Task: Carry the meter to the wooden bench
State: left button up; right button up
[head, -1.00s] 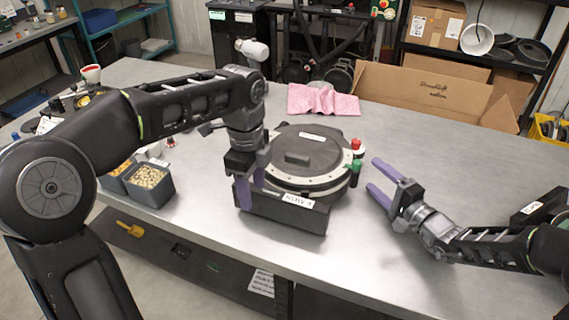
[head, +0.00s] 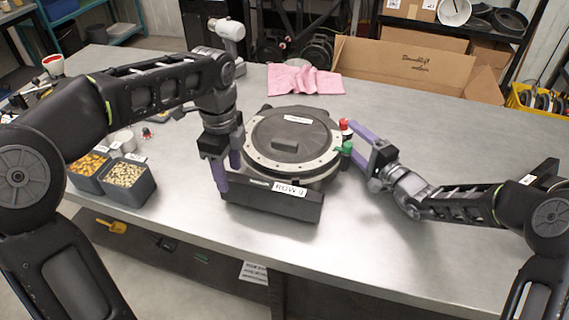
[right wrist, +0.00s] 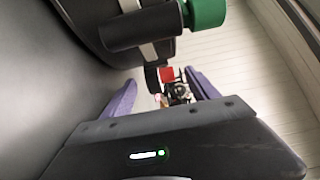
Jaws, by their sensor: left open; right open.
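The seed meter (head: 292,132) is a round dark housing with a pale rim and a black front box labelled "ROW 9". It sits flat on the metal table (head: 420,260). My left gripper (head: 228,166) is open at the meter's left front, its purple fingers pointing down beside the box. My right gripper (head: 350,137) is open at the meter's right side, close to the red and green knobs. In the right wrist view the meter (right wrist: 140,32) hangs above the open fingers (right wrist: 160,88); contact cannot be told. I see no wooden bench.
Two dark bins of yellow and pale seed (head: 128,182) stand at the left near the table edge. A pink cloth (head: 304,80) lies behind the meter. An open cardboard box (head: 405,70) is beyond the table's far edge. The table's right side is mostly clear.

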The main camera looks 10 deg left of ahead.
aim_at(231, 188)
pick_arm(q)
notch_tip(231, 188, down, 6)
pick_arm(e)
jog(key=x, duration=0.6)
pick_arm(q)
jog(key=shift+c, duration=0.5)
pick_arm(e)
jog(key=shift+c, duration=0.6)
pick_arm(q)
grip_shut()
pick_arm(e)
jog(key=c, duration=1)
jog(key=shift+f, duration=0.1)
grip_shut()
pick_arm(q)
jog(key=shift+w+r, duration=0.15)
jog(key=shift+r, duration=0.15)
pick_arm(e)
jog(key=shift+r, duration=0.35)
